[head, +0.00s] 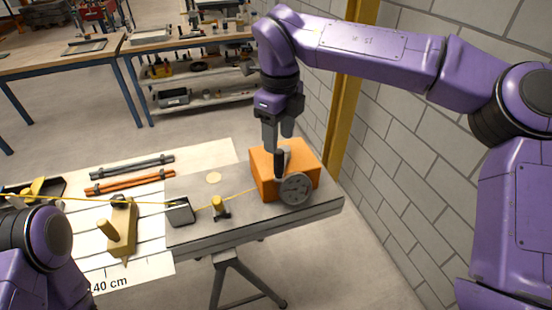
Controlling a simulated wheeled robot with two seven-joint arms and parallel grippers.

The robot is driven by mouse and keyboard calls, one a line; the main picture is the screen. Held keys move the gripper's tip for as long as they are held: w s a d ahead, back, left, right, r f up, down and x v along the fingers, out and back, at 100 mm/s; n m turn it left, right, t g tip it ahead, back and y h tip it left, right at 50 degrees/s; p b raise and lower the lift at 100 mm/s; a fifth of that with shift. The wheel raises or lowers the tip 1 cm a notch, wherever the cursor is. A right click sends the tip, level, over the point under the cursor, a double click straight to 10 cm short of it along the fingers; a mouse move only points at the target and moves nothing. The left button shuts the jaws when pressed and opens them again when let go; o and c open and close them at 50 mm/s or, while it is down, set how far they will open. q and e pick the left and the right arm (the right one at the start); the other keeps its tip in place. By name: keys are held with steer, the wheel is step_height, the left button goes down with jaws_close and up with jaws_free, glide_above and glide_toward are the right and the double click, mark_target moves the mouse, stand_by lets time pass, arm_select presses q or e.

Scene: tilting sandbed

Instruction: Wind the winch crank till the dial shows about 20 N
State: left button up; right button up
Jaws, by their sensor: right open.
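The winch is an orange box (308,161) at the right end of the grey bench. A grey round disc (295,189) with markings or holes sits on its front; I cannot tell if it is the crank wheel or the dial. A dark upright handle (279,163) stands by the disc's upper left. My right gripper (279,143) points down at the handle's top with its fingers apart; whether the handle is between them is unclear. No dial reading is legible. A purple link of my left arm shows at lower left, but its gripper does not.
A yellow cord (245,191) runs left from the winch past a yellow-topped post (218,204) and a grey block (180,212). A yellow wooden piece (122,228) and grey and orange rods (130,182) lie on the left. A brick wall (420,160) closes the right.

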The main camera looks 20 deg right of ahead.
mark_target(280, 167)
step_height(280, 167, down, 9)
steer(key=shift+d+r+p, duration=0.1)
steer(key=shift+r+p, duration=0.1)
steer(key=shift+p, duration=0.4)
steer(key=shift+s+f, duration=0.1)
steer(key=shift+f, duration=0.25)
steer(key=shift+s, duration=0.15)
